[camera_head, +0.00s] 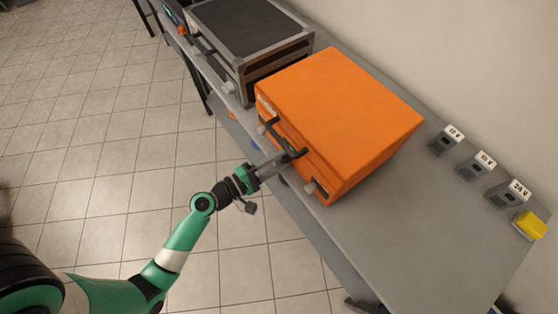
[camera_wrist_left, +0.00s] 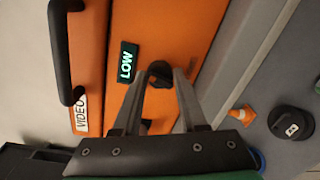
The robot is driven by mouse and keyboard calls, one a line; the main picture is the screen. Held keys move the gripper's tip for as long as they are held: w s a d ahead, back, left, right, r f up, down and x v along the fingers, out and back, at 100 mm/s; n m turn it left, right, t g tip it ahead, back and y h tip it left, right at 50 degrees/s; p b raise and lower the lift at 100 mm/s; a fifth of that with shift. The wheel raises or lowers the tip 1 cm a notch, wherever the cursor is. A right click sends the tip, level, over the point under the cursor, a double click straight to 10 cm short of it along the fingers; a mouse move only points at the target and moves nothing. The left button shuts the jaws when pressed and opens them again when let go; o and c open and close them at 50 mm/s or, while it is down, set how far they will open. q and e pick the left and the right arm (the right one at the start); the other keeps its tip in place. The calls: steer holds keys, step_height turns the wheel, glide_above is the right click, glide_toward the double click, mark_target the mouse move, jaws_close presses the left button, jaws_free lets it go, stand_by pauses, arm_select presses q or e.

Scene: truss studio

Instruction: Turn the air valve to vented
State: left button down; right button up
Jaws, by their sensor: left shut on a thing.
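An orange case (camera_head: 345,110) stands on the grey bench, with a black handle and knobs on its front. In the left wrist view its front (camera_wrist_left: 160,35) carries a dark plate reading LOW (camera_wrist_left: 126,62) and a small black knob (camera_wrist_left: 159,71). My left gripper (camera_head: 286,160) is at the case front. In the left wrist view its fingers (camera_wrist_left: 162,82) are on either side of the black knob, shut on it. The fingers partly hide the knob, and I see no valve marking on it. My right gripper is not in view.
A black handle (camera_wrist_left: 62,50) is beside the knob. A small traffic cone (camera_wrist_left: 242,114) and a round black piece (camera_wrist_left: 291,123) are to the right. A grey-black case (camera_head: 245,40) stands behind. Labelled voltage blocks (camera_head: 480,165) and a yellow block (camera_head: 529,224) are on the bench (camera_head: 400,240).

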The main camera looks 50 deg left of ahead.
arm_select(q)
steer(key=m+b, duration=0.1)
steer(key=m, duration=0.3)
steer(key=shift+m+y+b, duration=0.3)
steer(key=shift+m+b, duration=0.25)
steer(key=shift+m, duration=0.45)
steer(key=shift+r, duration=0.1)
steer(key=shift+c, duration=2.3)
jaws_free()
